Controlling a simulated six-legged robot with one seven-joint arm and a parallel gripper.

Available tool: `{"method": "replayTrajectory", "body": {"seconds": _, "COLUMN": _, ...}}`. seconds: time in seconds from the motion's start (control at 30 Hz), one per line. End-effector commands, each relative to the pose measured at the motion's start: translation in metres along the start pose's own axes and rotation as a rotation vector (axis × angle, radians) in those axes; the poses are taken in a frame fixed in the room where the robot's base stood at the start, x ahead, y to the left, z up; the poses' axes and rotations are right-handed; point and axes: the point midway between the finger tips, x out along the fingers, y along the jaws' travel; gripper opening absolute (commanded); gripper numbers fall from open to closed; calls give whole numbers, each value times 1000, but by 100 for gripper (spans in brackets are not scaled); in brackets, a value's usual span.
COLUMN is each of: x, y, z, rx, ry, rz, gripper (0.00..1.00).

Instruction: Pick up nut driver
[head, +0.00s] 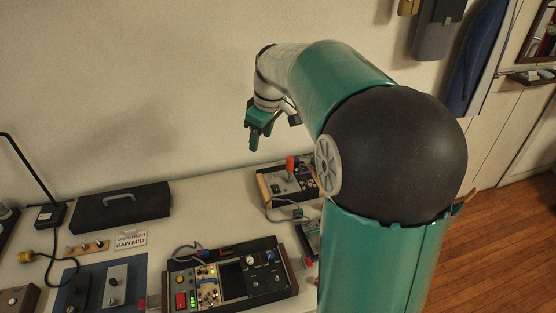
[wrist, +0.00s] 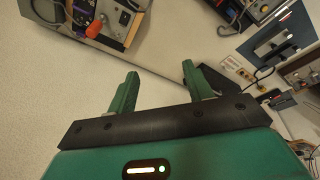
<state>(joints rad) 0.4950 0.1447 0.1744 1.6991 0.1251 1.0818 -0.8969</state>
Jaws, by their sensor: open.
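My gripper (head: 254,140) hangs from the bent arm, above the back of the bench and in front of the wall. In the wrist view its two green fingers (wrist: 159,76) stand apart with nothing between them. I cannot pick out a nut driver for certain in either view. A small red-and-dark item (head: 216,253) lies at the back edge of the wide console, too small to identify. My arm hides part of the bench on the right.
A wide console (head: 265,280) stands at the front. A box with a red-orange stick (head: 290,164) stands behind it, and the stick also shows in the wrist view (wrist: 94,28). A black case (head: 120,207) and a SPEED/GAIN sign (head: 130,240) are at the left.

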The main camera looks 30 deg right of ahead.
Motion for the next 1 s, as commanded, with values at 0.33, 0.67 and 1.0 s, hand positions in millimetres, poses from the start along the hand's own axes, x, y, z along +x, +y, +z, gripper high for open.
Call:
{"method": "replayTrajectory", "body": {"seconds": 0.33, "x": 53, "y": 95, "z": 7, "rx": -117, "ry": 36, "rz": -87, "gripper": 51}}
{"method": "replayTrajectory", "body": {"seconds": 0.67, "x": 107, "y": 176, "z": 41, "rx": -213, "ry": 115, "rz": -148, "gripper": 51}}
{"method": "replayTrajectory", "body": {"seconds": 1.0, "x": 134, "y": 202, "z": 59, "rx": -251, "ry": 155, "rz": -164, "gripper": 51}}
